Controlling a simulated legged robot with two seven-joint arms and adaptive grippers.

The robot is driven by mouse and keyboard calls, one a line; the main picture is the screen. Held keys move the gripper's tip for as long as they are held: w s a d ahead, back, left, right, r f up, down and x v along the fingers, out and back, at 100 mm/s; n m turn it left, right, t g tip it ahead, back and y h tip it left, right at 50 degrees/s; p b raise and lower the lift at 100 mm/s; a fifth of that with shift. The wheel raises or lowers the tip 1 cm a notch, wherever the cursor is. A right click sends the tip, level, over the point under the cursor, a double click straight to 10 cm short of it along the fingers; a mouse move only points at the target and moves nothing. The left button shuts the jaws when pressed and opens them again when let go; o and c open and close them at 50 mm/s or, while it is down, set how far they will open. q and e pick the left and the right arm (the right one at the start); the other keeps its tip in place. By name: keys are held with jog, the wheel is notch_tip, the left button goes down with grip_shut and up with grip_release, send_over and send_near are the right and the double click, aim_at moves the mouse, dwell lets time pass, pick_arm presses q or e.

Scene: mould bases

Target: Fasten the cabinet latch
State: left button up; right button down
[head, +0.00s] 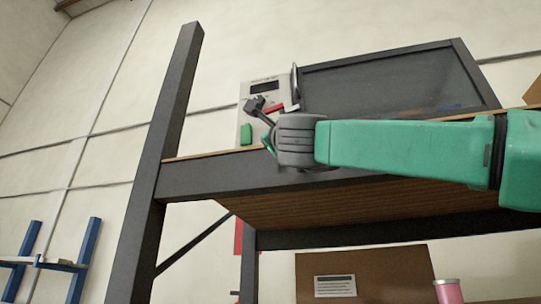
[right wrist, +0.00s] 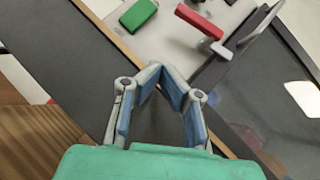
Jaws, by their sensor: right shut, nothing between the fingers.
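The cabinet (head: 385,82) is a dark-framed box with a glass-like front, standing on a raised shelf. Its pale side panel (head: 245,92) carries a red latch lever (head: 275,108). In the right wrist view the red lever (right wrist: 200,20) slants down to the right and ends at a pale piece near the dark door edge. I cannot tell whether it is engaged. My right gripper (head: 259,106) is in front of the panel, beside the lever. In the right wrist view its fingertips (right wrist: 168,76) are together and empty, apart from the lever. My left gripper is not in view.
A green block-like part (head: 246,134) sits low on the panel below a small dark display (head: 264,87). A pale handle (head: 295,86) stands out by the door edge. The shelf's front beam (head: 205,180) and dark upright post (head: 160,150) are close to my right gripper.

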jog(key=shift+a+f+b+v, duration=0.15)
jog(key=shift+b+v, duration=0.2)
jog(key=shift+v, duration=0.85)
jog(key=shift+a+f+b+v, duration=0.15)
jog(key=shift+b+v, duration=0.2)
jog(key=shift+v, duration=0.9)
